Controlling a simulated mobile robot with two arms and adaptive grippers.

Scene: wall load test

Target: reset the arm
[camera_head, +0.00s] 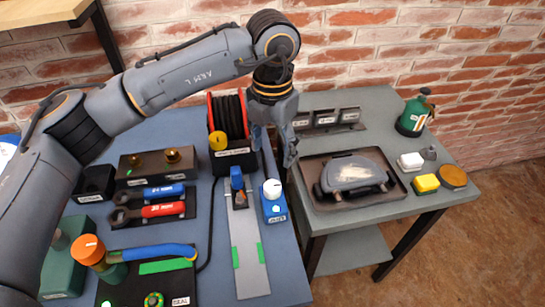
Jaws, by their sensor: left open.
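My left arm comes in from the left, arches over the blue-grey table and bends down near the brick wall. My left gripper (273,150) points down with its fingers apart and nothing visible between them. It hangs just right of the black cable reel with red rims (228,116), above the gap between the two tables. The reel's right edge is close to the gripper in the picture; I cannot tell whether they touch. My right gripper is not in view.
The left table (204,262) holds red and blue wrenches (163,210), a blue device with a white knob (273,203) and a valve with an orange cap (90,250). The right table (380,102) holds a tray (313,182) with a grey case, a green bottle (414,114) and small blocks.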

